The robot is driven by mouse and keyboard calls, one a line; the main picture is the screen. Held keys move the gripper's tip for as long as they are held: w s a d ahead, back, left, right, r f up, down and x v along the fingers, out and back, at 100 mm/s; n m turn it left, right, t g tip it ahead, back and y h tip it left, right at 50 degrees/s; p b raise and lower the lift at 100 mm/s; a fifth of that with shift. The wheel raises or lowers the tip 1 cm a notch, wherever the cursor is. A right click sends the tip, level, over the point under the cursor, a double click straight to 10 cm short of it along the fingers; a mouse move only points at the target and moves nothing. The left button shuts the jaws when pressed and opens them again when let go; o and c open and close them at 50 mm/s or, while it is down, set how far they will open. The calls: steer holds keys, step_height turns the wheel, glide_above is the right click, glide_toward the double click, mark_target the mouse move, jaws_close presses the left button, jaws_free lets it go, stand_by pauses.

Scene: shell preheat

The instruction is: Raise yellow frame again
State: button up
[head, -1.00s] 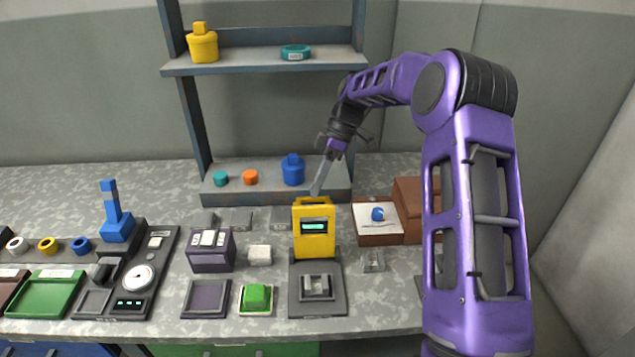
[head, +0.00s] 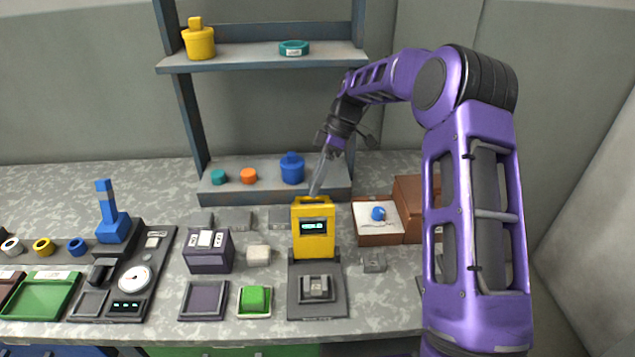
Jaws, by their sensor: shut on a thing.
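The yellow frame (head: 314,243) stands upright at the back of a dark grey base plate (head: 299,307) on the bench. It has a small lit green display and a handle-like top. A grey block sits on the front of the plate. My gripper (head: 315,191) comes down from the upper right and its fingers meet the top of the yellow frame, shut on it. The exact grip at the top is small and partly hidden. I cannot tell whether the frame is clear of the plate.
A green block in a tray (head: 254,300) and a purple-grey box (head: 208,252) stand left. An open box with a blue item (head: 378,214) stands right. A low shelf behind holds a blue container (head: 292,169). The upper shelf (head: 245,63) is above.

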steer(key=f, duration=0.1)
steer(key=s+f, duration=0.1)
steer(key=f, duration=0.1)
steer(key=shift+s+d+f+g, duration=0.1)
steer(key=shift+s+f+g, duration=0.15)
steer(key=shift+g, duration=0.15)
steer(key=a+r+p+v, duration=0.1)
steer(key=p+v, duration=0.1)
steer(key=v, duration=1.8)
steer(key=shift+s+r+t, duration=0.2)
steer(key=shift+r+t, duration=0.1)
steer(key=shift+t, duration=0.1)
